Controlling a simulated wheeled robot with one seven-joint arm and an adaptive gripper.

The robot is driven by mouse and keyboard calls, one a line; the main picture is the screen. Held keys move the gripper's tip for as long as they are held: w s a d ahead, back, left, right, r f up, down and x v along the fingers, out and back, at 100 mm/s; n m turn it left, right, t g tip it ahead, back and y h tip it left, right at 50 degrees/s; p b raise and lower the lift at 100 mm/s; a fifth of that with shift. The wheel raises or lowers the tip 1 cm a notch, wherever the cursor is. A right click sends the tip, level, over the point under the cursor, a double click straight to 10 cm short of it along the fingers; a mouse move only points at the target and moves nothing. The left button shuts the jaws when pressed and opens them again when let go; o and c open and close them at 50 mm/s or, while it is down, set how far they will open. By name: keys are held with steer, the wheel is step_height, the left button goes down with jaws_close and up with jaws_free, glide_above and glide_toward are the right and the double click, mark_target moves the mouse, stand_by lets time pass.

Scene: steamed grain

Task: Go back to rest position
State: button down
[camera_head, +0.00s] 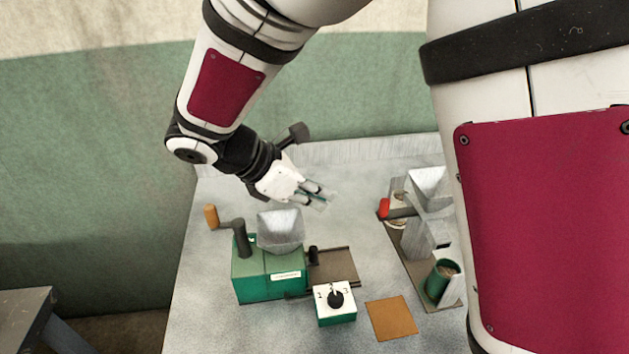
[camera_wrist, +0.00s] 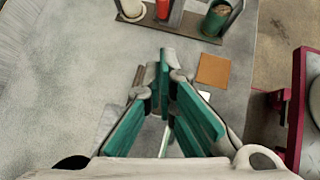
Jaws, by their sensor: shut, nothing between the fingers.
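My gripper (camera_head: 322,198) is above the grey table, up and to the right of the metal hopper of a green hand-cranked machine (camera_head: 268,275). In the wrist view its green-padded fingers (camera_wrist: 165,95) come together at the tips. Nothing shows between them, so it is shut and empty. My arm reaches down to it from the top of the head view. The fingers are apart from everything on the table.
A dial box (camera_head: 336,304) and an orange-brown square (camera_head: 391,318) lie near the front. On the right stands a rack (camera_head: 411,255) with a metal funnel (camera_head: 428,186), a red-handled part (camera_head: 384,208) and a green cup (camera_head: 441,279). A crank handle (camera_head: 211,216) sticks up at left.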

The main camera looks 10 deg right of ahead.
steer(key=s+d+r+m+t+y, duration=0.1)
steer(key=s+d+r+m+y, duration=0.3)
steer(key=s+m, duration=0.5)
steer(key=s+d+r+m+t+y, duration=0.2)
steer(key=s+d+r+m+y, duration=0.2)
steer(key=s+m, duration=0.5)
steer(key=d+r+m, duration=0.1)
steer(key=r+m, duration=0.1)
steer(key=shift+d+m+y, duration=0.25)
steer(key=shift+m+y, duration=0.15)
